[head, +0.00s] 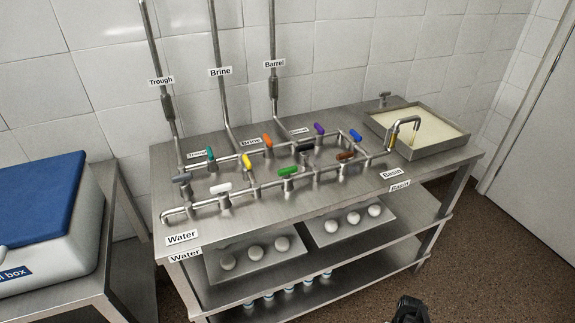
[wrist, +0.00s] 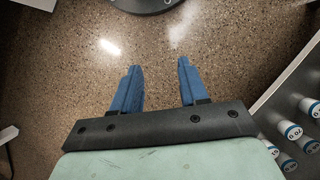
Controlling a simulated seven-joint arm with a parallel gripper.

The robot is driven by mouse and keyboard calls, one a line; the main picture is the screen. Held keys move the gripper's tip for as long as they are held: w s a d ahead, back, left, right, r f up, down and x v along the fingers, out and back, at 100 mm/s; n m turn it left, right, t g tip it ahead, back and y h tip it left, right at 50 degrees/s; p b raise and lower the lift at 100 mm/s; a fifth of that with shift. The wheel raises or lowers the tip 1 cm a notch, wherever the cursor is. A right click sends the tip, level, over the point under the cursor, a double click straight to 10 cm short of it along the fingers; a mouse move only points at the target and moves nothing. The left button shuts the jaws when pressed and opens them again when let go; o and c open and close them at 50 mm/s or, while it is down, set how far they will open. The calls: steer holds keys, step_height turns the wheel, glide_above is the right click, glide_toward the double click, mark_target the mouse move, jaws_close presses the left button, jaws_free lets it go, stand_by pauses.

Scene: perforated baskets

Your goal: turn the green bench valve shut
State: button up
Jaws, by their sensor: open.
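The green bench valve (head: 289,172) sits on the front pipe run of the steel bench, right of the white-handled valve. Its bar handle looks roughly in line with that pipe. A separate teal-handled valve (head: 210,153) stands farther back on the left. My gripper (wrist: 159,66) shows two blue fingers in the wrist view, spread apart with nothing between them. It hangs over the speckled floor, away from the green valve, which is not in the wrist view. A dark part at the bottom edge of the head view appears to be my arm's end, in front of the bench.
Close to the green valve are white (head: 221,188), yellow (head: 247,162), black (head: 304,148) and brown (head: 346,156) handles. Vertical pipes rise behind. A basin (head: 440,150) stands at right. Bottles (wrist: 292,130) on the lower shelf are right of my gripper. The floor in front is clear.

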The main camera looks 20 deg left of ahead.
steer(key=w+a+r+t, duration=0.3)
steer(key=w+r+t, duration=0.2)
steer(key=w+r, duration=2.6)
steer(key=w+a+r+t, duration=0.1)
steer(key=w+r, duration=0.6)
steer(key=r, duration=0.5)
steer(key=a+r+n, duration=0.2)
steer(key=a, duration=0.1)
steer(key=a+r+n, duration=0.1)
steer(key=a+n, duration=0.1)
steer(key=a, duration=0.2)
steer(key=s+a+r+n, duration=0.1)
steer(key=a+r+n, duration=0.1)
steer(key=a, duration=0.2)
steer(key=shift+a+r+n+y, duration=0.25)
steer(key=shift+r+n+y, duration=0.05)
steer(key=shift+y, duration=0.1)
steer(key=s+a+r+n, duration=0.3)
steer(key=a+r+n, duration=0.25)
steer(key=a, duration=0.45)
steer(key=n+g+h, duration=0.1)
steer(key=n, duration=1.4)
glide_toward(287, 168)
step_height(287, 168, down, 9)
steer(key=shift+w+d+r, duration=0.1)
steer(key=shift+r, duration=0.05)
